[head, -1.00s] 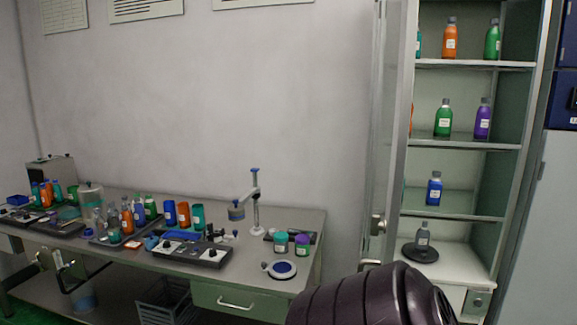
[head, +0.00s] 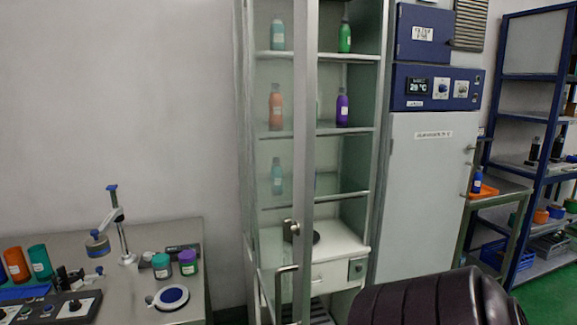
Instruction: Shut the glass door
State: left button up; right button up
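The glass door (head: 303,120) of the tall cabinet (head: 365,190) stands ajar. Its metal-framed free edge is swung out in front of the shelves, and bottles show through its pane on the left half. The right half of the cabinet's opening is uncovered. Neither of my grippers is in view; only a dark ribbed part of my own body shows at the bottom right, in front of the cabinet's foot.
A workbench (head: 225,285) with jars, a stand and a control box is at the lower left. A grey cabinet with a blue top (head: 425,200) adjoins on the right, then an orange tray (head: 495,190) and blue shelving (head: 540,80). Green floor shows at the lower right.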

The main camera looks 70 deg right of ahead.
aim_at(305, 12)
jog(key=i+z, duration=0.1)
jog(key=z, duration=0.4)
jog(key=i+z, duration=0.1)
jog(key=z, duration=0.35)
jog(key=i+j+z, duration=0.1)
jog(key=z, duration=1.2)
jog(key=j+u, duration=0.3)
jog(key=j, duration=1.8)
jog(key=l, duration=0.7)
